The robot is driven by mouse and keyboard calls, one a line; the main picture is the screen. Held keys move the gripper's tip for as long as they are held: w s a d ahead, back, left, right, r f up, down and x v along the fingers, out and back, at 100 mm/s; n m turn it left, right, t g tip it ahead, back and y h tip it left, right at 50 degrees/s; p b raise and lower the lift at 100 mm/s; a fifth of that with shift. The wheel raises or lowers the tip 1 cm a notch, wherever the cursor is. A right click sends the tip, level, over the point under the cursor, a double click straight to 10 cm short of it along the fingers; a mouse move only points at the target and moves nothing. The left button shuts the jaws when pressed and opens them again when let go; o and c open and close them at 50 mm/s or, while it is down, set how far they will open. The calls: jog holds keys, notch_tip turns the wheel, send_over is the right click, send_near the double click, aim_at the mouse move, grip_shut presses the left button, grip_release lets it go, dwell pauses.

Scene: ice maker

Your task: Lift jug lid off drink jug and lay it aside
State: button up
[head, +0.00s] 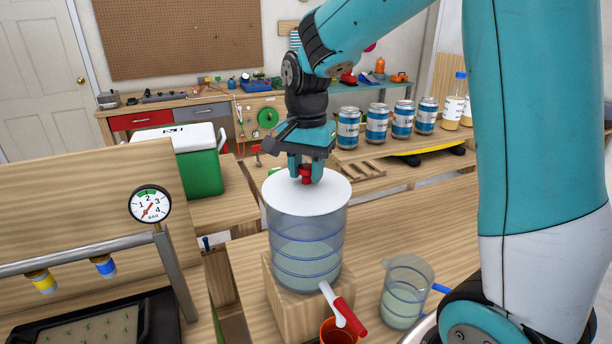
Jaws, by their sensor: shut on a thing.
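The drink jug (305,246) is a clear cylinder with blue bands, standing upright on a wooden block. Pale liquid shows in its lower part. The white jug lid (285,197) covers the top of the jug and looks seated on the rim; I cannot tell whether there is a thin gap. My gripper (306,176) points down over the lid and is shut on its red knob (305,174). A white spout with a red tap handle (350,318) sticks out at the jug's lower front.
An orange-red cup (338,332) stands below the spout. A clear pitcher (403,295) with a blue handle stands to the right. A pressure gauge (150,204) on a pipe rises at left. Several cans (376,123) stand behind. Bare table (440,235) lies right of the jug.

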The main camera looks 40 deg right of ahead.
aim_at(307, 166)
notch_tip(307, 166, up, 19)
jog(key=b, duration=0.1)
jog(key=shift+r, duration=0.15)
